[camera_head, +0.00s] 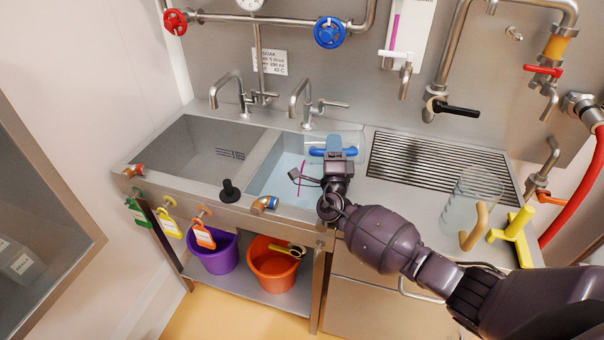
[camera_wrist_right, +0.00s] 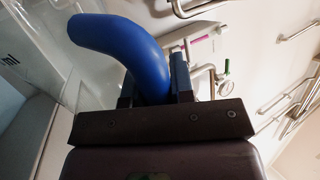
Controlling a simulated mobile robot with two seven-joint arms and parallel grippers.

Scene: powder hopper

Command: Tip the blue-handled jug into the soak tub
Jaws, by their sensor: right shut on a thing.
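My right gripper (camera_head: 336,158) is shut on the blue handle (camera_wrist_right: 125,48) of a clear jug, which also shows as a blue bar in the head view (camera_head: 318,152). The jug's clear body (camera_head: 348,137) lies sideways beyond the gripper, at the back of the right basin; its contents cannot be made out. In the wrist view, the clear wall with an "ml" mark (camera_wrist_right: 10,62) is at the left. The right basin (camera_head: 268,183) holds pale blue liquid, under a soak sign (camera_head: 272,63). A thin pink line (camera_head: 302,178) shows over it. My left gripper is out of view.
A clear jug with a tan handle (camera_head: 473,208) and a yellow stand-like object (camera_head: 514,236) are at the right of the ribbed drainboard (camera_head: 436,163). Two taps rise behind the basins. The left basin (camera_head: 190,148) looks empty. Purple (camera_head: 214,252) and orange (camera_head: 272,264) buckets sit below.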

